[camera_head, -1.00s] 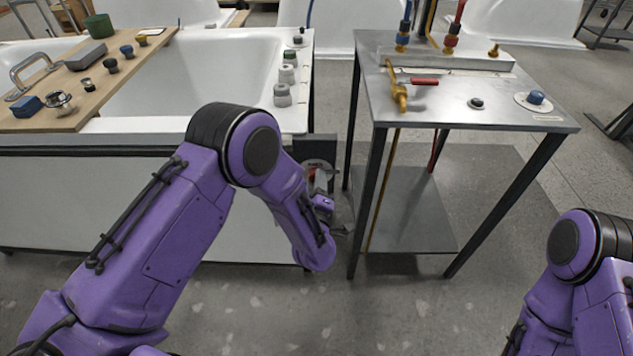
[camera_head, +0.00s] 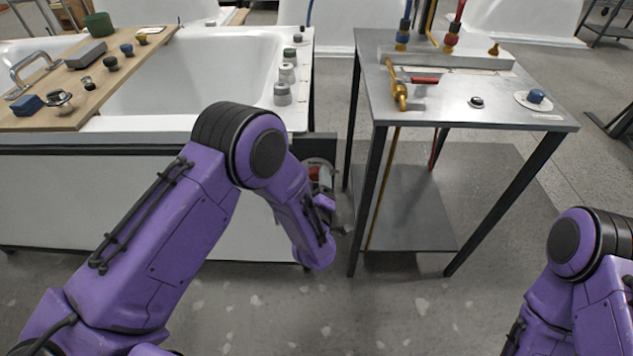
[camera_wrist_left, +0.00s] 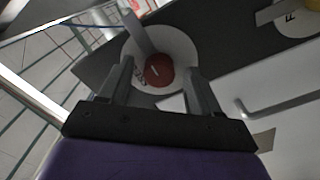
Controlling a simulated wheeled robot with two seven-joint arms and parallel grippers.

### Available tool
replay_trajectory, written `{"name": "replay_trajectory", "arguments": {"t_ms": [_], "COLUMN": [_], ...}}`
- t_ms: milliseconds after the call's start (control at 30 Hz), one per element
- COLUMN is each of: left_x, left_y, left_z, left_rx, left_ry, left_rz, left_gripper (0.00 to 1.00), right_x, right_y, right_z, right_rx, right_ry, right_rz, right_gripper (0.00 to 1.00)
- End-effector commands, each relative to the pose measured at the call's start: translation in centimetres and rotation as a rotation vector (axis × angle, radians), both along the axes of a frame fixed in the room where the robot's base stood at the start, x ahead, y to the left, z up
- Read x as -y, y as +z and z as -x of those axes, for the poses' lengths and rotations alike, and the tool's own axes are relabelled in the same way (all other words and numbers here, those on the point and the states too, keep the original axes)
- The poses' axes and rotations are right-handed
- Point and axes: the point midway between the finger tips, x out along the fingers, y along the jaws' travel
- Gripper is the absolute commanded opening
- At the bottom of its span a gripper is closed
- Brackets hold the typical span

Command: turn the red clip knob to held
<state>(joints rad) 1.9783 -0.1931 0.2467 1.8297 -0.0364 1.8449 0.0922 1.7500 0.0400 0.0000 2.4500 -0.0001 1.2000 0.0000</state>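The red clip knob (camera_wrist_left: 158,70) is a round red knob with a pale mark on its face, on a white disc with dark lettering. It also shows small and partly covered in the head view (camera_head: 315,173), on a dark panel at the tub's end. My left gripper (camera_wrist_left: 158,78) is open, its two fingers apart on either side of the knob in the wrist view. I cannot tell whether they touch it. In the head view my left gripper (camera_head: 328,213) is mostly hidden by its arm. My right gripper is out of view.
A metal table (camera_head: 450,105) with valves, a red-handled lever and a blue knob (camera_head: 536,96) stands right of the left arm. The white tub (camera_head: 200,75) carries a wooden board (camera_head: 100,85) with several fittings. A second white disc (camera_wrist_left: 297,18) shows in the wrist view.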

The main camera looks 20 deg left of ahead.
Motion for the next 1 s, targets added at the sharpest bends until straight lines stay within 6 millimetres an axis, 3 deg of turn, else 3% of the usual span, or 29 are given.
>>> {"name": "replay_trajectory", "arguments": {"t_ms": [167,267,500,700,1000], "left_x": [0.0,0.4,2.0,2.8,2.9], "left_y": [0.1,0.0,0.0,0.0,0.1], "left_z": [0.1,1.1,6.6,9.6,10.1], "left_rx": [0.002,0.001,0.000,0.000,0.002], "left_ry": [0.000,-0.002,-0.005,-0.001,0.000], "left_rz": [0.001,0.000,-0.001,-0.001,0.001], "left_gripper": [0.63,0.63,0.63,0.63,0.63], "right_x": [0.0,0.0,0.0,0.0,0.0], "right_y": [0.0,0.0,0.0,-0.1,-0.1], "right_z": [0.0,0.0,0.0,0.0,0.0], "right_rx": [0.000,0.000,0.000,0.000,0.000], "right_ry": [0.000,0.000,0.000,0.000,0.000], "right_rz": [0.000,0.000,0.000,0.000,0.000], "right_gripper": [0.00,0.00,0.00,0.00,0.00]}}
